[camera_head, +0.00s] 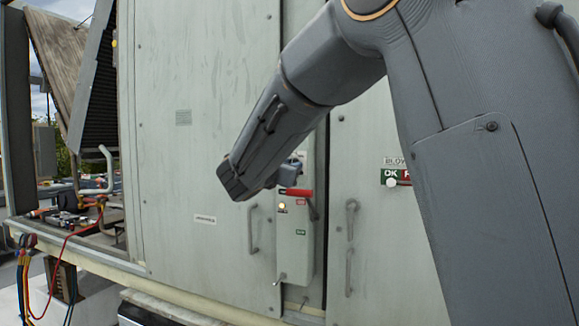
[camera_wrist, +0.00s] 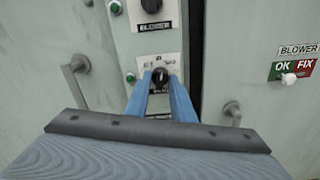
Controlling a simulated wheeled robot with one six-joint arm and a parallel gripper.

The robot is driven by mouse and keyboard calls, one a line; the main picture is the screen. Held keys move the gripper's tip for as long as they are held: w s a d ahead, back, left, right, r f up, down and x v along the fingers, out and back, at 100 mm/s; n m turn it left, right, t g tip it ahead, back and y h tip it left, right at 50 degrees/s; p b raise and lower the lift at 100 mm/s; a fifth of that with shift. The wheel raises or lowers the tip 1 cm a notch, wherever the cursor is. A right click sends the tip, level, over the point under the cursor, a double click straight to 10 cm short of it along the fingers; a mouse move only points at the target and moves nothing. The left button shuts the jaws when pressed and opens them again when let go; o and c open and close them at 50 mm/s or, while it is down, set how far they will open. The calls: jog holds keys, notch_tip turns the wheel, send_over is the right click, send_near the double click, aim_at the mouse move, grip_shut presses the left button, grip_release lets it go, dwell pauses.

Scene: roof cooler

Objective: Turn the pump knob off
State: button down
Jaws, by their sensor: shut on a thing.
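The pump knob (camera_wrist: 160,75) is a black round knob on a white plate, below the blower knob (camera_wrist: 152,5) on the pale control box (camera_wrist: 120,45). Its label is mostly hidden by my fingers. My gripper (camera_wrist: 160,80) has its two blue fingers on either side of the knob and is shut on it. A small light mark shows at the top of the knob; its exact angle is hard to read. In the head view, the control box (camera_head: 300,250) shows beneath my wrist, but the knob and fingertips are hidden by my arm.
Door handles (camera_head: 252,230) (camera_head: 351,235) stand out on both sides. A blower OK/FIX sign (camera_wrist: 290,70) with a white slider is at right. Pipes and hoses lie at far left.

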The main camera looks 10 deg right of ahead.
jog(key=shift+n, duration=1.3)
jog(key=shift+n+p, duration=0.3)
jog(key=c, duration=1.5)
grip_release()
jog(key=shift+c, duration=0.2)
jog(key=b+v, duration=0.2)
jog(key=v, duration=0.5)
jog(key=shift+s+a+b, duration=0.2)
jog(key=shift+s+b, duration=0.15)
